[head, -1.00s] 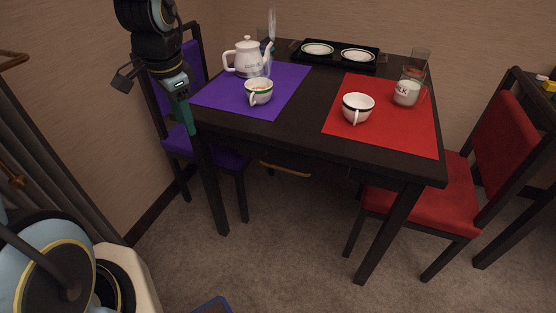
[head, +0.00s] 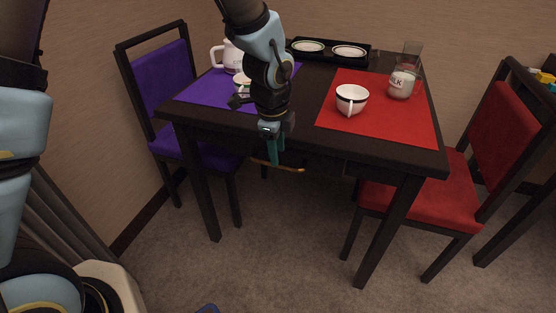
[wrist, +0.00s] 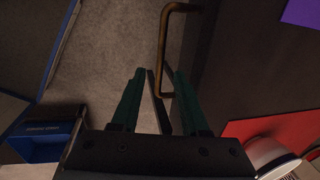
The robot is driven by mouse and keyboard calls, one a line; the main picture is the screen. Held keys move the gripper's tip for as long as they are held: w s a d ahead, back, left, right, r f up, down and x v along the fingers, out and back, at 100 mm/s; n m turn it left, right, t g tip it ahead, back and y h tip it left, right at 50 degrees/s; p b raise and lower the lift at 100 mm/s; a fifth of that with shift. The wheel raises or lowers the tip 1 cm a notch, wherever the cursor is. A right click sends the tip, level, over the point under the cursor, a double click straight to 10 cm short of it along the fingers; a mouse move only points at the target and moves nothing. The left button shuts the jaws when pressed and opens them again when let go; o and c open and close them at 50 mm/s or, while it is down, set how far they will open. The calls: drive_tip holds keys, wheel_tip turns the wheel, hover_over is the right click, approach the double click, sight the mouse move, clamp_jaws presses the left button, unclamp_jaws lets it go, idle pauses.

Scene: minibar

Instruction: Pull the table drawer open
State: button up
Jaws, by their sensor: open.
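The dark table (head: 300,115) stands in the middle of the head view. A curved brass drawer handle (head: 290,168) shows under its front edge; it also shows in the wrist view (wrist: 162,45). The drawer front is dark and hard to tell from the table, and I see no clear gap. My gripper (head: 275,158) points down at the table's front edge, beside the handle. In the wrist view my gripper (wrist: 158,78) has its green fingers apart, with the handle's lower end between them in the picture. I cannot tell whether they touch it.
A white cup (head: 351,100) and a milk glass (head: 401,84) stand on the red mat (head: 385,122). A teapot (head: 232,57) is partly behind my arm. A purple chair (head: 165,75) is at left, a red chair (head: 505,120) at right.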

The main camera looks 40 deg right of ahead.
sight(279, 165)
drive_tip(key=shift+w+d+f, duration=0.1)
drive_tip(key=shift+d+f, duration=0.05)
drive_tip(key=shift+f, duration=0.8)
drive_tip(key=shift+w+d+f, duration=0.1)
drive_tip(key=shift+d+f, duration=0.05)
drive_tip(key=shift+f, duration=0.75)
drive_tip(key=shift+c, duration=0.4)
clamp_jaws()
